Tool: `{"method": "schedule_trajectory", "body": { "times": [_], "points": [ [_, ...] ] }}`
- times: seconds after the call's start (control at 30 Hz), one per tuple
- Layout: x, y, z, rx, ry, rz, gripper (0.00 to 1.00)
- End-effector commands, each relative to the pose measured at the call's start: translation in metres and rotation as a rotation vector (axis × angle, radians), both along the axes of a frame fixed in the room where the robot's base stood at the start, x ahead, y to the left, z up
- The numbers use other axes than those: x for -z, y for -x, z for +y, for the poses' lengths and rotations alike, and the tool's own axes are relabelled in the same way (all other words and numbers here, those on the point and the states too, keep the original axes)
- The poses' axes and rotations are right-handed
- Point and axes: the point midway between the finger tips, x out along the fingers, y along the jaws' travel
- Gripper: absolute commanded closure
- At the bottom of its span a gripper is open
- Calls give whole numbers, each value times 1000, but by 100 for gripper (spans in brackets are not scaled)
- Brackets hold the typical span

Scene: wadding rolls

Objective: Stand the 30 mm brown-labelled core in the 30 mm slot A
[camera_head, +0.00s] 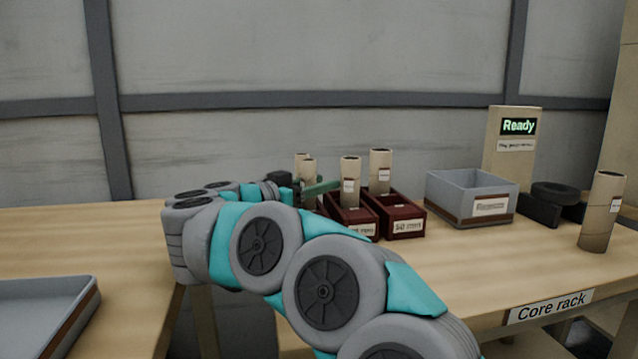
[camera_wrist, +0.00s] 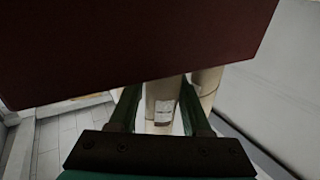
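My gripper (camera_head: 318,188) has green fingers, reaching in at the left of the dark red slot boxes. In the wrist view the fingers (camera_wrist: 161,95) stand apart. A pale core with a white label (camera_wrist: 164,88) shows between them, seemingly beyond the tips; contact is unclear. Several tan cores stand at the boxes: two at the left (camera_head: 309,170), one in the middle (camera_head: 350,167), one behind (camera_head: 380,158). Another core (camera_head: 597,222) stands at the far right. I cannot tell which is brown-labelled. The left box (camera_head: 367,229) has a partly hidden label; slot A is not readable.
The right box (camera_head: 407,226) reads 50 mm. A grey bin (camera_head: 466,211), a black holder (camera_head: 541,209) and a "Ready" sign (camera_head: 517,126) stand to its right. A grey tray (camera_head: 45,311) is at lower left. A dark red surface (camera_wrist: 130,45) fills the wrist view's top.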

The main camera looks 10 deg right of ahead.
Motion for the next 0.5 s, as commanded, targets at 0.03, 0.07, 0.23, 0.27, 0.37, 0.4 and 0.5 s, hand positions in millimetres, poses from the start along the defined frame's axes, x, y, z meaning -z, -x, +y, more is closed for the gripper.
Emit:
{"method": "schedule_trajectory", "body": {
  "times": [0.03,0.07,0.23,0.27,0.37,0.4,0.5],
  "points": [
    [13,-1,0,3,-2,26,52],
    [14,-1,0,3,-2,26,52],
    [9,-1,0,4,-3,24,52],
    [6,-1,0,4,-3,24,52],
    [-1,5,12,0,-1,21,52],
    [-2,9,19,-1,0,20,52],
    [-3,19,34,0,-1,18,52]
  ]
}}
